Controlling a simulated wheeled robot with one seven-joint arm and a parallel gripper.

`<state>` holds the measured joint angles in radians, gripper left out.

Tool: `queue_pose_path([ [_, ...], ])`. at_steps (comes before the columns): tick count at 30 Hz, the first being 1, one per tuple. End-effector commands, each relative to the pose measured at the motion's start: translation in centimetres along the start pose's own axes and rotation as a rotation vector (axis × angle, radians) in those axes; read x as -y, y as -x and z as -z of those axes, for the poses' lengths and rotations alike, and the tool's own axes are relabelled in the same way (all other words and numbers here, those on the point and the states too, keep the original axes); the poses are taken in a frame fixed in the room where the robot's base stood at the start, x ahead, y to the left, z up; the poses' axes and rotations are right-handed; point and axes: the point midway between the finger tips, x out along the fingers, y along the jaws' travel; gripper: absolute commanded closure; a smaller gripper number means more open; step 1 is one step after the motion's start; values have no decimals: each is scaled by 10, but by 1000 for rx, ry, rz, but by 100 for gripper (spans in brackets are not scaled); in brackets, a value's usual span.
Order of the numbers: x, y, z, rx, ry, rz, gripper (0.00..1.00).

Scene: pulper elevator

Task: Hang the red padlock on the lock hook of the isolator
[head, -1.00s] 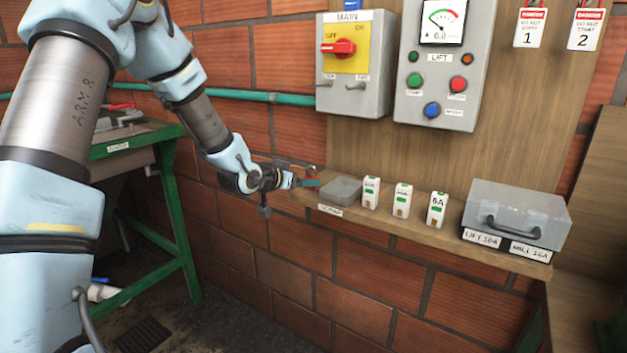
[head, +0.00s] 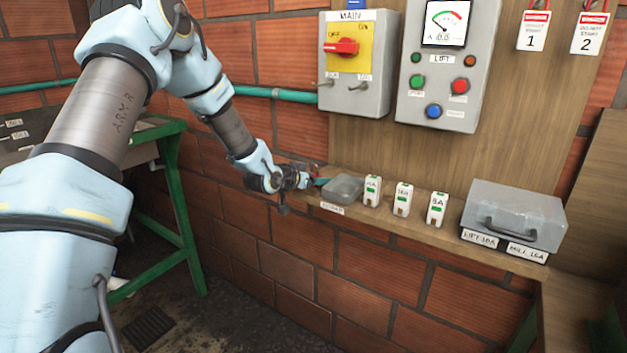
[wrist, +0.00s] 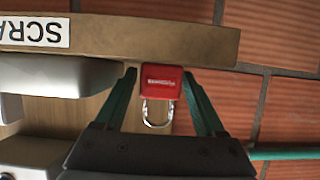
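The red padlock (wrist: 161,82) shows in the wrist view at the inner side of the shelf's front edge, its metal shackle pointing toward my palm. My gripper (wrist: 160,76) has one green finger on each side of it. A thin gap shows at the left finger; the right finger looks very close, and contact is unclear. In the head view my gripper (head: 320,181) is at the shelf's left end, and the padlock cannot be made out clearly. The isolator (head: 355,98), marked MAIN, has a red handle on a yellow plate and two small metal pegs below, their labels too small to read.
The wooden shelf (head: 395,236) carries a grey tray (head: 343,188) right beside my gripper, several white fuse blocks (head: 403,199) and a lidded grey box (head: 514,215). The LIFT panel (head: 440,85) and two tags hang above. A green-framed bench (head: 178,215) stands left.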

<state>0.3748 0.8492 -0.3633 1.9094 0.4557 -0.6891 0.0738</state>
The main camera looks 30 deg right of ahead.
Motion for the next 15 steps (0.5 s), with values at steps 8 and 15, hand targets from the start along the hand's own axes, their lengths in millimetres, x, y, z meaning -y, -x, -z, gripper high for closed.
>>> queue_pose_path([
  [8, 0, 0, 0, 0, 0, 0, 61],
  [15, 0, 0, 0, 0, 0, 0, 88],
])
